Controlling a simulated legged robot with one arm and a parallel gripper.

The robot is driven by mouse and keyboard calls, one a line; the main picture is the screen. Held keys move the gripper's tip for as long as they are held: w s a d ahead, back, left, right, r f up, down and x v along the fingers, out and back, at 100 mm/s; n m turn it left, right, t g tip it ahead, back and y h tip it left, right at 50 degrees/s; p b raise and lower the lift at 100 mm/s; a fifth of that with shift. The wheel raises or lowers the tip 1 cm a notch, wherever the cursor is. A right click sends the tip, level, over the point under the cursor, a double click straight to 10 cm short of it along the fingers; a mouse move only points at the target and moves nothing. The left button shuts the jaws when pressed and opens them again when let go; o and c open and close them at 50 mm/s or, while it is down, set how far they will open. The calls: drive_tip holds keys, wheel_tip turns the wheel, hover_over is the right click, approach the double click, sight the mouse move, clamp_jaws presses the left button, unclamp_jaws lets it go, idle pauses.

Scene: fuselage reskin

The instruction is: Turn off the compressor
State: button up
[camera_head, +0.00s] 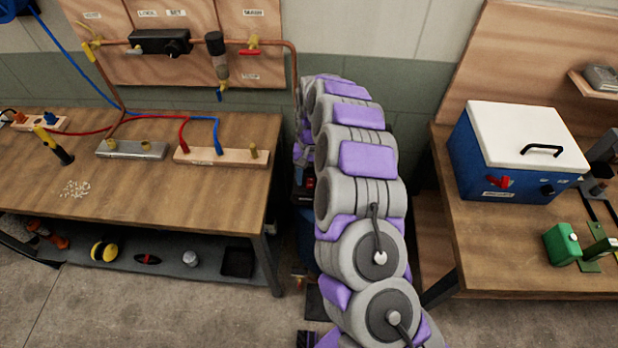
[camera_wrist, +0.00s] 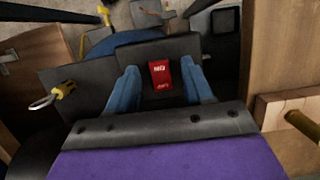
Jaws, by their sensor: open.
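The compressor stands on the floor between the two benches. In the head view its blue tank (camera_head: 308,240) and dark top box are mostly hidden behind my arm. In the wrist view a red switch (camera_wrist: 161,78) with small white lettering sits on the compressor's black box (camera_wrist: 185,47). The lettering is too small to read surely. My gripper (camera_wrist: 160,68) is open, with one blue finger to each side of the red switch and gaps between. Whether the fingers touch the box cannot be told. In the head view the fingertips are hidden.
The left bench (camera_head: 220,200) and right bench (camera_head: 480,240) leave a narrow gap. A blue box with white lid (camera_head: 525,135) stands on the right bench. A pipe panel (camera_head: 190,70) hangs behind.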

drive_tip(key=p+v, duration=0.2)
drive_tip(key=v, duration=1.4)
drive_tip(key=shift+w+r, duration=0.2)
drive_tip(key=shift+r, duration=0.05)
drive_tip(key=shift+a, duration=0.15)
drive_tip(key=s+d+r+n, duration=0.1)
drive_tip(key=s+d+r, duration=0.4)
drive_tip(key=s, duration=0.5)
drive_tip(key=s+d+r+n, duration=0.1)
drive_tip(key=s+d+r, duration=0.2)
drive_tip(key=s+r, duration=0.6)
drive_tip(key=s+d+f, duration=0.1)
drive_tip(key=s+d, duration=0.1)
drive_tip(key=s, duration=0.6)
drive_tip(key=s+d+f+m, duration=0.1)
drive_tip(key=s+d+f, duration=0.1)
drive_tip(key=s, duration=0.6)
drive_tip(key=s+d+f+t+b, duration=0.1)
drive_tip(key=s+d, duration=0.3)
drive_tip(key=s, duration=0.5)
drive_tip(key=shift+d+f+m, duration=0.25)
drive_tip(key=shift+f+m, duration=0.05)
drive_tip(key=shift+f, duration=0.2)
